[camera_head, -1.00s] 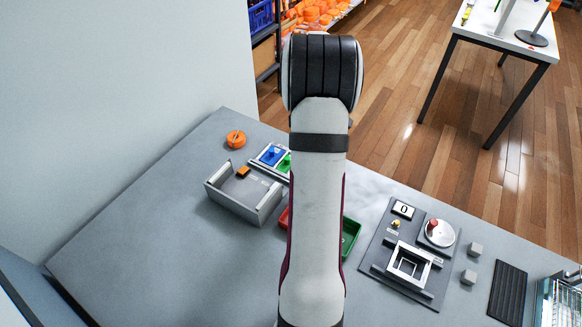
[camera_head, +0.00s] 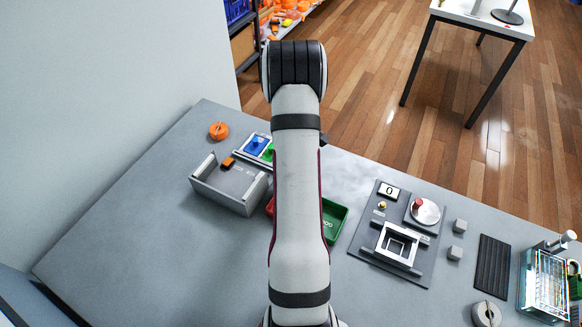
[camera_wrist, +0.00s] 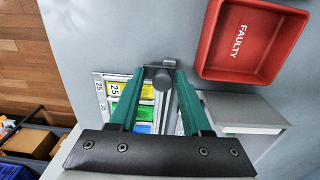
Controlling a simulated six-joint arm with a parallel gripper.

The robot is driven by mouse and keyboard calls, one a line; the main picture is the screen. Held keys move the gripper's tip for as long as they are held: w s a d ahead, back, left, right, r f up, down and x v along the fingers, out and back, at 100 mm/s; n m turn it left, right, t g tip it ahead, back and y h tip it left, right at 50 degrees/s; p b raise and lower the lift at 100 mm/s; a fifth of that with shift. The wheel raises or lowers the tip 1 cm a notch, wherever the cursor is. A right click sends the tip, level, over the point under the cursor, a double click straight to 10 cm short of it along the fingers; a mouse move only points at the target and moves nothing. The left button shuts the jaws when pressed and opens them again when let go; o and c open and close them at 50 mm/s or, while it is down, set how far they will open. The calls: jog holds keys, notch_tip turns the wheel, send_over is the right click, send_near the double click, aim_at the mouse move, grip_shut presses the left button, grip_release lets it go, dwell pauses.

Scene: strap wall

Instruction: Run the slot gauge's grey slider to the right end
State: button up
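In the wrist view a coloured gauge panel (camera_wrist: 120,98) with yellow, green and blue fields and small "25" labels lies below my gripper (camera_wrist: 161,74). A round grey knob (camera_wrist: 160,72), which looks like the slider, sits between my two teal fingertips. The fingers reach to either side of it; I cannot tell whether they press on it. In the head view the blue and green part of the panel (camera_head: 257,145) shows left of my arm. The rest of the panel, the knob and my gripper are hidden behind my arm there.
A red "FAULTY" tray (camera_wrist: 248,40) lies right of my gripper in the wrist view. In the head view a grey open box (camera_head: 228,190) stands left of my arm, a green tray (camera_head: 334,220) right. An orange roll (camera_head: 218,131) lies at back left. The front-left bench is bare.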

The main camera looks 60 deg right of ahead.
aim_at(240, 153)
jog(key=shift+s+a+f, duration=0.2)
jog(key=shift+a+f, duration=0.1)
jog(key=shift+f, duration=0.05)
jog(key=c, duration=0.4)
jog(key=shift+o, duration=0.2)
jog(key=shift+w+a, duration=0.1)
jog(key=shift+w, duration=8.2)
jog(key=o, duration=0.6)
jog(key=shift+c, duration=0.2)
jog(key=shift+d+r, duration=0.15)
jog(key=shift+r, duration=1.45)
jog(key=shift+d+r, duration=0.1)
jog(key=shift+r, duration=1.45)
